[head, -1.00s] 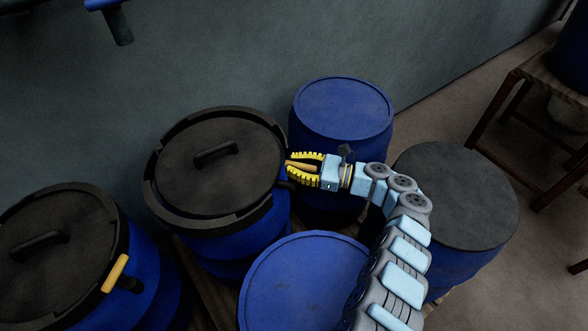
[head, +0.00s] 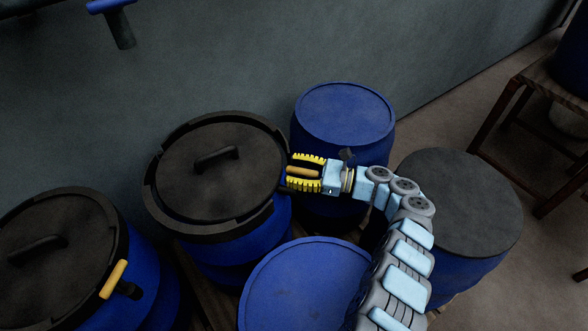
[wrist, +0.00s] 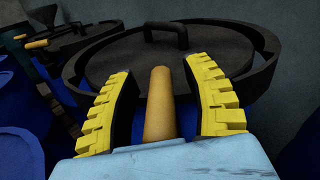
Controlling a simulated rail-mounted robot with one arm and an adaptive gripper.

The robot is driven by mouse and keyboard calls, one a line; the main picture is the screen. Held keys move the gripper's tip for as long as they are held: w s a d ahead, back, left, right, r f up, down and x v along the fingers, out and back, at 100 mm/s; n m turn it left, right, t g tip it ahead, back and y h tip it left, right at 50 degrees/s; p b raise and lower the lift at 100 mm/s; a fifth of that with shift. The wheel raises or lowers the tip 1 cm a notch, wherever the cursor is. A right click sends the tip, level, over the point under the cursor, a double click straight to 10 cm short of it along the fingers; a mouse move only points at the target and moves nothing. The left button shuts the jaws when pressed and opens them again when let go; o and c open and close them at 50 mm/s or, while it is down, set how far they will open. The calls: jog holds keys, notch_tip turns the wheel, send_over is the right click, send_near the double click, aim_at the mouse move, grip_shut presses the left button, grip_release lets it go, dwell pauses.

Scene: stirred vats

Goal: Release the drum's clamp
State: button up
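The drum (head: 232,242) is blue, with a black lid (head: 215,175) and a dark clamp ring (head: 157,205) around its rim. The clamp's orange lever handle (head: 304,171) points outward from the drum's right side. It also shows in the wrist view (wrist: 159,105), lying lengthwise between my fingers. My gripper (head: 300,171) is open around the handle. In the wrist view my gripper (wrist: 163,95) shows a gap on each side of the handle. The lever's joint to the ring is mostly hidden by the fingers.
A second black-lidded drum (head: 40,240) with an orange handle (head: 114,279) stands at left. Blue-lidded drums stand behind (head: 345,112) and in front (head: 300,285). A grey-topped drum (head: 458,200) is at right, beyond my arm. A wall (head: 250,60) runs behind.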

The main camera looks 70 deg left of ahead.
jog(key=v, duration=0.7)
jog(key=shift+w, duration=0.2)
dwell(0.4)
jog(key=shift+d, duration=0.15)
dwell(0.4)
jog(key=shift+r, duration=0.1)
